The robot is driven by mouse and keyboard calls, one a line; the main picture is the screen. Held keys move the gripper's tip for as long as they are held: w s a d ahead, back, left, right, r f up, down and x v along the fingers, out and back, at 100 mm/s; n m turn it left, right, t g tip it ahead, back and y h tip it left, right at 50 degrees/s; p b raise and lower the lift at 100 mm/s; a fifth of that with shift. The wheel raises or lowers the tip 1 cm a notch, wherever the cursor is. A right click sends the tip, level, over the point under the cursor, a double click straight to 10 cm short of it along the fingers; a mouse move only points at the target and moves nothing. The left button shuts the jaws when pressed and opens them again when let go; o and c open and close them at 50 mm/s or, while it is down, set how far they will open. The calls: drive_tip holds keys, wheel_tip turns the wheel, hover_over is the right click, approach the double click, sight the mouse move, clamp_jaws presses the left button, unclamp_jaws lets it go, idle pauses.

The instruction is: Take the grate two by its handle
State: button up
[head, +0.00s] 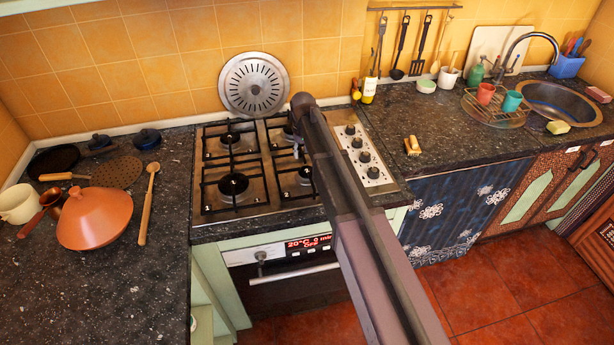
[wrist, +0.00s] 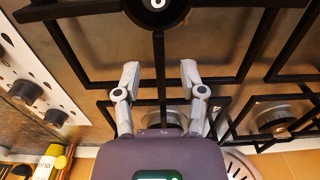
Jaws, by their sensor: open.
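The stove (head: 232,212) carries two black grates, a left one (head: 231,158) and a right one (head: 280,165); I cannot tell which is grate two. In the wrist view, a black grate (wrist: 92,84) spans the picture, and one bar runs between the fingers of my gripper (wrist: 160,76). The fingers are open and apart, one on each side of that bar, holding nothing. I cannot tell whether they are above the bar or level with it. In the head view, my arm hides much of the right grate and most of the gripper.
A knob panel (head: 369,162) lies right of the burners. A round perforated metal disc (head: 254,84) leans on the tiles behind.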

drive_tip(key=shift+f+b, duration=0.95)
drive_tip(key=shift+f, duration=0.25)
clamp_jaws()
